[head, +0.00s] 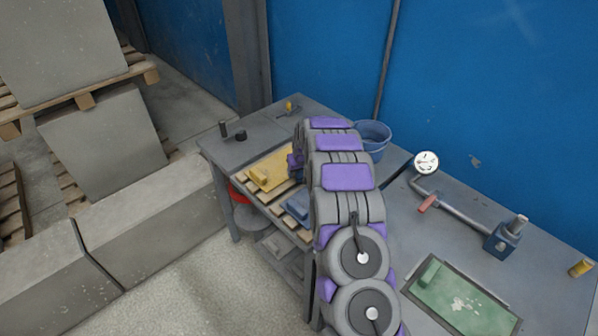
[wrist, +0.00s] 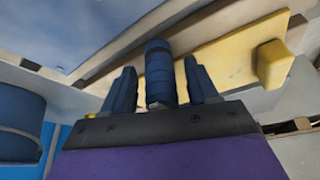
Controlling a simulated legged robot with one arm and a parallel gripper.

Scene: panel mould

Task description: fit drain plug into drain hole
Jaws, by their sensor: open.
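My gripper (wrist: 161,85) is in the lower middle of the wrist view, with its two dark fingers spread apart. A ribbed dark blue cylinder (wrist: 158,70) shows between them with a gap on each side. Its lower end is hidden behind the gripper's dark front edge. I cannot tell whether it is the drain plug. Behind the fingers lies the yellow mould panel (wrist: 215,45) with a raised yellow block (wrist: 273,65). I cannot make out a drain hole.
A blue bucket (head: 374,138) stands just right of my arm. A short dark cylinder (head: 240,135) is on the left table (head: 262,125). Concrete blocks (head: 150,220) lie left.

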